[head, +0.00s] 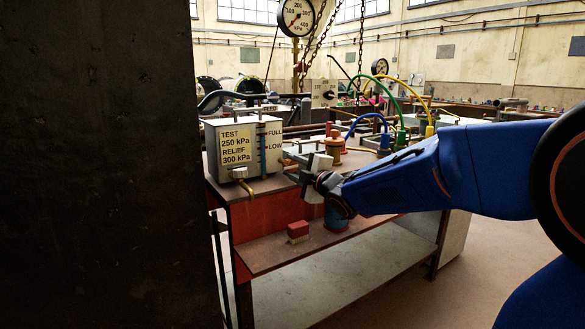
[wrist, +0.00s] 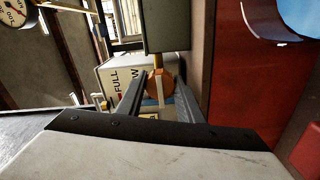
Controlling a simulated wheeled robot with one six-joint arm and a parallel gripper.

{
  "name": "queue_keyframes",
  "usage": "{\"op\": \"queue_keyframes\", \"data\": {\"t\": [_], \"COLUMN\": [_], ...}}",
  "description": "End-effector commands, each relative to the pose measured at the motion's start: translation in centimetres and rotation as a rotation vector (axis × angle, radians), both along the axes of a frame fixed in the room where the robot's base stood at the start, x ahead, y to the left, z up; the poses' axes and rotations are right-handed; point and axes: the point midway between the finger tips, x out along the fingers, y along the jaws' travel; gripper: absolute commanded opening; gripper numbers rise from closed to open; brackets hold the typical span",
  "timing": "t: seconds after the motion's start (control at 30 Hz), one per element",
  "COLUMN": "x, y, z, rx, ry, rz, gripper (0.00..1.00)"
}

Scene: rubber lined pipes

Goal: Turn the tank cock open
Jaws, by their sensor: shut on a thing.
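The white-grey tank (head: 250,147) with its TEST and RELIEF label stands at the left end of the bench. Its FULL/LOW side shows in the wrist view (wrist: 112,82). My gripper (head: 300,167) is just right of the tank, with its fingers partly hidden by its own body. In the wrist view my gripper (wrist: 163,88) has its two fingers on either side of a brass fitting with a pale bar, which I take as the tank cock (wrist: 160,84), and it is shut on it. The bar's exact angle is hard to tell.
A red block (head: 298,229) and a blue container (head: 336,221) stand on the lower shelf (head: 275,255). Hoses with coloured fittings (head: 384,142) stand on the bench behind my arm. A dark upright (head: 100,160) fills the left. A gauge (head: 297,16) hangs above.

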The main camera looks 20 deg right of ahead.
Motion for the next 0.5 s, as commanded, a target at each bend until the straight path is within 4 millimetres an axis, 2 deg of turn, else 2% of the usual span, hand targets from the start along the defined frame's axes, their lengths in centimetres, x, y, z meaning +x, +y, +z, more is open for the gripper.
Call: {"op": "queue_keyframes", "data": {"t": [0.03,0.07,0.1,0.13,0.37,0.5], "x": [-0.04,-0.04,-0.03,-0.03,-0.06,-0.72], "y": [0.04,0.04,0.04,0.03,0.00,-0.24], "z": [-0.15,-0.15,-0.14,-0.14,-0.09,0.00], "rx": [-0.002,-0.002,-0.002,-0.001,-0.001,-0.001], "ry": [0.002,0.002,0.002,0.002,0.002,0.000], "rz": [0.001,0.001,0.001,0.000,0.000,-0.001], "gripper": [0.11,0.38,0.47,0.52,0.52,0.52]}}
